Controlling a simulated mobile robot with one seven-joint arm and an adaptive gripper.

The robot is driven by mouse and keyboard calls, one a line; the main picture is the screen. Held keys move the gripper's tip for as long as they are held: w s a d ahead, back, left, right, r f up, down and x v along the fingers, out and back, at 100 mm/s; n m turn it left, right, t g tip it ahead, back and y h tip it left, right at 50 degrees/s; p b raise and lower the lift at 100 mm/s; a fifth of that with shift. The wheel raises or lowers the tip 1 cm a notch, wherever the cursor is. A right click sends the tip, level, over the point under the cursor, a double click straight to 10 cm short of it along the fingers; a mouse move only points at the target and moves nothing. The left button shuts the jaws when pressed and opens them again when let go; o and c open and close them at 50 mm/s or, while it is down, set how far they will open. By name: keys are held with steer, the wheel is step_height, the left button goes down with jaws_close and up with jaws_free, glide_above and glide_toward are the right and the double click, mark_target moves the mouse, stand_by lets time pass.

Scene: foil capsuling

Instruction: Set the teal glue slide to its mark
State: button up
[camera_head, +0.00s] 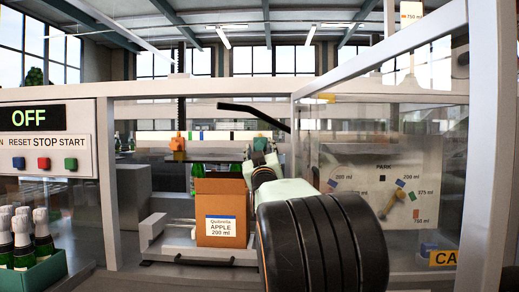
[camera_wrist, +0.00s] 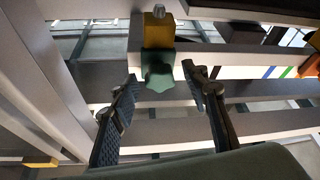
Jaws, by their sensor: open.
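In the wrist view, the teal glue slide shows as a teal star-shaped knob (camera_wrist: 158,76) under a yellow block (camera_wrist: 158,34) on a grey rail. My gripper (camera_wrist: 160,73) is open, one finger on each side of the knob, with a visible gap on both sides. I cannot tell the depth between fingertips and knob. In the head view, the teal knob (camera_head: 260,144) is small, close to my gripper (camera_head: 262,158) and partly hidden by it. A pale scale strip (camera_head: 216,135) with coloured marks runs left of it. I cannot tell which mark is the teal slide's.
An orange slide (camera_head: 177,146) sits farther left on the rail. A carton labelled Apple 200 ml (camera_head: 221,212) stands below. A clear guard panel (camera_head: 385,175) is at right. The display reads OFF (camera_head: 31,117). Bottles (camera_head: 22,240) stand in a green crate at left.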

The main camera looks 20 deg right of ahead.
steer(key=shift+c, duration=0.4)
jaws_close()
steer(key=w+a, duration=0.1)
steer(key=a, duration=0.2)
steer(key=w+a+p, duration=0.1)
steer(key=a, duration=0.2)
steer(key=w+a, duration=0.1)
steer(key=a, duration=0.2)
steer(key=shift+w+r, duration=0.1)
steer(key=shift+w, duration=0.25)
steer(key=shift+o, duration=0.4)
jaws_free()
steer(key=shift+d, duration=0.15)
